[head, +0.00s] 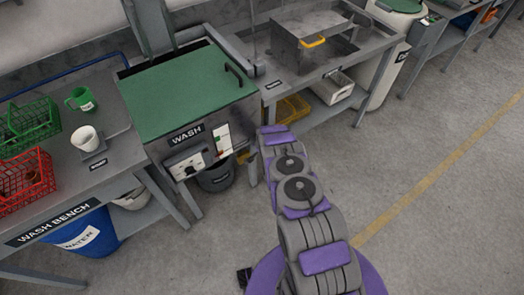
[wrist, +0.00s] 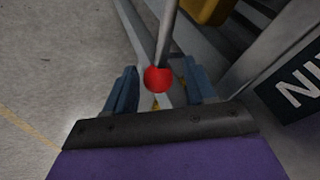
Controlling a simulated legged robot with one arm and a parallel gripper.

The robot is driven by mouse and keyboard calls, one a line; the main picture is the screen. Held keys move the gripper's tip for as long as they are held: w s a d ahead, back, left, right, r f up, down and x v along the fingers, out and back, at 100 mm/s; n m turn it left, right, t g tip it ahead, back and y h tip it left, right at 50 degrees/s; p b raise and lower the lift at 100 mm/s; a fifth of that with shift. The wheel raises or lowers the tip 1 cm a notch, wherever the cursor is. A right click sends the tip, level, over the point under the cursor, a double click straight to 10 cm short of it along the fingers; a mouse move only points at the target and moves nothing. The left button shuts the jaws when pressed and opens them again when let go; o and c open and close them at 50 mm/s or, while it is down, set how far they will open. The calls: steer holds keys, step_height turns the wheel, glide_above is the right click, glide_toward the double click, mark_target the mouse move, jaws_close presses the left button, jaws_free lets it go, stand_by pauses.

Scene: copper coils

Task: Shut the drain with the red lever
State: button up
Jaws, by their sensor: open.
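The red lever shows in the wrist view as a red ball knob (wrist: 158,79) on a thin grey rod (wrist: 167,35). My gripper (wrist: 161,88) is open, with one blue-grey finger on each side of the knob. The knob appears between the fingers, with gaps at both sides; I cannot tell how deep it sits. In the head view my arm reaches toward the lower right of the wash machine (head: 185,88), and the gripper and red knob are hidden there. A yellow part (wrist: 207,10) shows at the top of the wrist view. The drain's opening is not clearly visible.
A dark bucket (head: 215,178) stands under the wash machine. The wash bench (head: 105,165) at left holds red and green baskets, a green mug and a white cup. A sink bench (head: 330,75) stands at the right. The floor (head: 440,180) right of my arm is clear.

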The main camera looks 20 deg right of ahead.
steer(key=shift+w+d+f, duration=0.15)
steer(key=shift+w+f, duration=0.05)
steer(key=shift+f, duration=0.25)
jaws_close()
stand_by(0.4)
